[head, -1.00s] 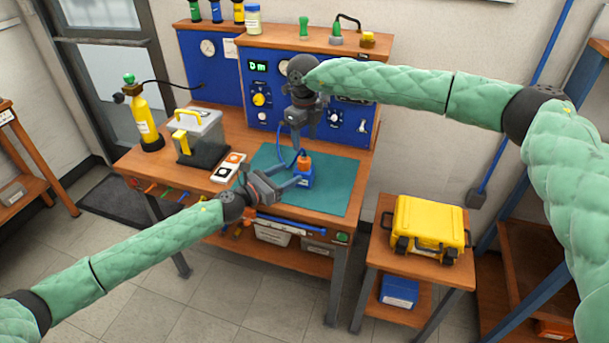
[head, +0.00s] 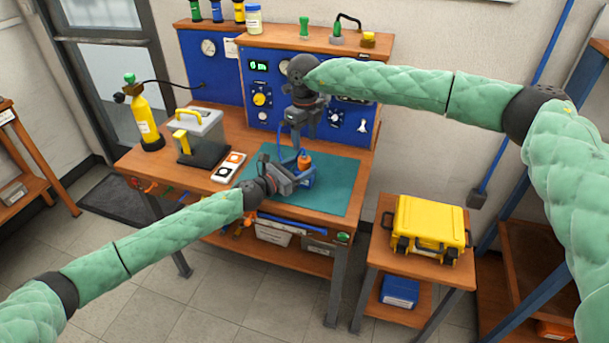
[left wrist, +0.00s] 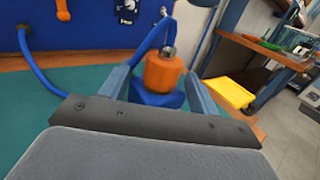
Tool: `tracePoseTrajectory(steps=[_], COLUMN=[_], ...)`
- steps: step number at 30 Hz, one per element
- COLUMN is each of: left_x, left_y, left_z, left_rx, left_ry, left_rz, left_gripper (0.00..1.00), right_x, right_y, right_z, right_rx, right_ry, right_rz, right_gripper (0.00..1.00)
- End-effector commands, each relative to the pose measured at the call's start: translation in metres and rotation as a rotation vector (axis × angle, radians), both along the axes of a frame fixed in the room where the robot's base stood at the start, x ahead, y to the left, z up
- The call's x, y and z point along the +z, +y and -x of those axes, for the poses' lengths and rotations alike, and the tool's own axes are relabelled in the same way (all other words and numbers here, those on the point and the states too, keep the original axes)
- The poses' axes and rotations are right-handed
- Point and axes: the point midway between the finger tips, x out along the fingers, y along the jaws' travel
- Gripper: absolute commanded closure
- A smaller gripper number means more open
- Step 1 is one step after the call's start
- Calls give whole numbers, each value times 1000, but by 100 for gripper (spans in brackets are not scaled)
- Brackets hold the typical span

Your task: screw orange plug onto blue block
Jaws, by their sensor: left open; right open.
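The orange plug (head: 304,161) sits on top of the blue block (head: 307,180), which stands on the green mat (head: 338,190) on the bench. Whether the plug is screwed in cannot be told. In the left wrist view the plug (left wrist: 163,74) is upright above the blue block (left wrist: 157,98), between the fingers. My left gripper (head: 300,178) is open, its fingers on either side of the block and apart from the plug. My right gripper (head: 295,143) points down just above and behind the plug, open; its fingertips are partly hard to make out.
A blue hose (left wrist: 42,75) runs across the mat in the left wrist view. A grey box with a yellow handle (head: 198,137) and a white switch panel (head: 229,167) stand left of the mat. The blue instrument panel (head: 273,120) rises behind. The mat's right side is clear.

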Motion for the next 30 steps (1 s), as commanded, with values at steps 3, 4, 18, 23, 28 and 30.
tracePoseTrajectory(steps=[3, 4, 18, 23, 28, 30], left_x=[0, 0, 0, 0, 0, 0], left_y=[-9, -10, -15, -15, -15, -15], left_z=[-8, -9, -12, -12, -12, -12], left_rx=[0, 0, -1, -1, -1, -1], left_ry=[1, 1, 1, 0, 0, 0], left_rz=[1, 1, 1, 0, 0, 0], left_gripper=[39, 39, 49, 80, 100, 100], right_x=[0, 0, 0, 0, 0, -2], right_y=[0, 0, 0, 0, 0, 0], right_z=[0, 0, 0, 0, 0, 1], right_rx=[0, 0, 0, 0, 0, 0], right_ry=[0, 0, 0, 0, 0, 3], right_rz=[0, 0, 0, 0, 0, 0], right_gripper=[47, 47, 47, 47, 47, 47])
